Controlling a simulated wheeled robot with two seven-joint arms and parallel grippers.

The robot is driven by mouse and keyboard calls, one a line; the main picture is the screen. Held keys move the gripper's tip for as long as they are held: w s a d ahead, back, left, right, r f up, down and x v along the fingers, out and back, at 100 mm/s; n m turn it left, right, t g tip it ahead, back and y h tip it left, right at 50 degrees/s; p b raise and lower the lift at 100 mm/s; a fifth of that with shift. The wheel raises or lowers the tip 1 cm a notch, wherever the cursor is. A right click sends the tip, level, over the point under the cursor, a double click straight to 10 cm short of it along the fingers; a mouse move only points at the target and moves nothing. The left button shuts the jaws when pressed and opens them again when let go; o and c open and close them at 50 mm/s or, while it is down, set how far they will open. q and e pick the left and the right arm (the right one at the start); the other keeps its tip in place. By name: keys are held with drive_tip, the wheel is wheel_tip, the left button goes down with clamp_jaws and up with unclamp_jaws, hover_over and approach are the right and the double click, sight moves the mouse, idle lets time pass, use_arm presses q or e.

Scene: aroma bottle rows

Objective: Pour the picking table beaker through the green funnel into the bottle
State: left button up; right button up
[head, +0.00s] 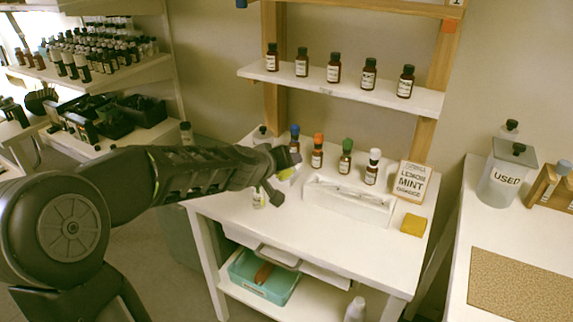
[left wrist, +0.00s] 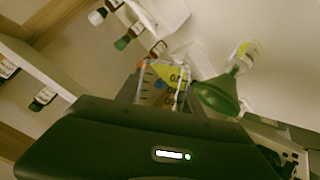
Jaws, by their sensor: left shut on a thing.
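My left gripper (head: 275,178) is shut on a clear beaker (left wrist: 165,82) with dark graduation marks and yellow liquid. In the head view only a yellow patch of the beaker (head: 288,173) shows beside the fingers. The green funnel (left wrist: 217,94) is close beside the beaker in the left wrist view, its narrow end at the neck of a small labelled bottle (left wrist: 245,54). That bottle (head: 258,198) stands on the white table's left part, just below my gripper in the head view. My gripper hides the funnel there. My right gripper is in neither view.
Several dark bottles with coloured caps stand along the table's back, including an orange-capped one (head: 317,152). A white tray (head: 347,205), a lemon mint sign (head: 411,192) and a yellow sponge (head: 413,225) are to the right. A shelf (head: 420,97) hangs above. The table front is clear.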

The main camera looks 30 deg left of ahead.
use_arm(q)
drive_tip(key=shift+a+r+n+p, duration=0.3)
drive_tip(key=shift+r+p, duration=0.15)
drive_tip(key=shift+r, duration=0.2)
drive_tip(key=shift+n+h+p, duration=0.75)
drive_tip(key=shift+n+h, duration=0.15)
drive_tip(key=shift+h, duration=0.4)
drive_tip(key=shift+d+f+n+h+p, duration=0.1)
drive_tip(key=shift+f+n+h+p, duration=0.25)
drive_tip(key=shift+n+h+p, duration=0.25)
drive_tip(key=shift+r+n+h, duration=0.35)
drive_tip(key=shift+n+h, duration=0.15)
drive_tip(key=shift+h, duration=0.1)
drive_tip(key=shift+a+r+p, duration=0.15)
drive_tip(key=shift+a+p, duration=0.05)
drive_tip(key=shift+p, duration=0.15)
drive_tip(key=shift+a+r+n+h, duration=0.1)
drive_tip(key=shift+a+n+h, duration=0.1)
drive_tip(key=shift+n+h, duration=0.15)
